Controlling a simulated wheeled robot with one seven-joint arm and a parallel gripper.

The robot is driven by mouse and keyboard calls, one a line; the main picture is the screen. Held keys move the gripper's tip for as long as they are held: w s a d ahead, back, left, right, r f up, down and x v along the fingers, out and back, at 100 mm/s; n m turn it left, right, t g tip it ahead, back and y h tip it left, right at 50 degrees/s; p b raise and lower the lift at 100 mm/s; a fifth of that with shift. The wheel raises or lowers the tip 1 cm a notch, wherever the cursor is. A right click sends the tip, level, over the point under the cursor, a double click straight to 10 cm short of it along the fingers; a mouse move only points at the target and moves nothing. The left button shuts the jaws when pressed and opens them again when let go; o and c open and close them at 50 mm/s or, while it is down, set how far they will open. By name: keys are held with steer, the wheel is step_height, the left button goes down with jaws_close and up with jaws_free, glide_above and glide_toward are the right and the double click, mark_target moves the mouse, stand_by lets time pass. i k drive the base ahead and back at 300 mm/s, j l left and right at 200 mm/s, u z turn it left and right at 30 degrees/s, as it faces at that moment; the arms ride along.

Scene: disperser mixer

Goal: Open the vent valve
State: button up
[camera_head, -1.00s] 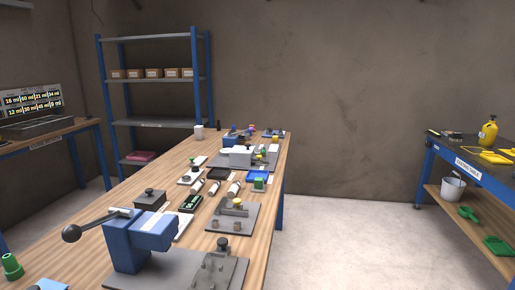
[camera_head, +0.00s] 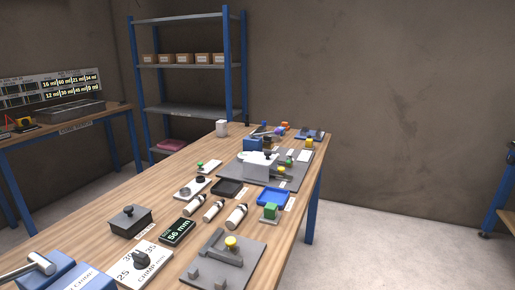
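No part is plainly recognisable as the vent valve at this size. Towards the far end of the wooden workbench (camera_head: 152,183) a grey plate (camera_head: 229,168) carries a white machine body (camera_head: 257,166) with a dark knob on top. Small red, green and yellow parts sit beside it, including a yellow knob (camera_head: 281,170). Nearer, a grey fixture (camera_head: 221,264) bears another yellow knob (camera_head: 231,242). My gripper is not in view.
The bench also holds a blue tray (camera_head: 272,197), a black tray (camera_head: 228,188), several white bottles, a display reading 56 mm (camera_head: 178,231), a dark lidded box (camera_head: 130,221) and a blue press (camera_head: 58,270). Shelving (camera_head: 190,110) stands behind.

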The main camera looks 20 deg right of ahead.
mark_target(289, 158)
steer(key=i+l+u, duration=0.5)
steer(key=l, duration=0.25)
steer(key=l+u, duration=0.2)
steer(key=l, duration=0.2)
steer(key=i+l+u, duration=0.25)
steer(key=l, duration=0.25)
steer(key=l+u, duration=0.25)
steer(key=l, duration=0.2)
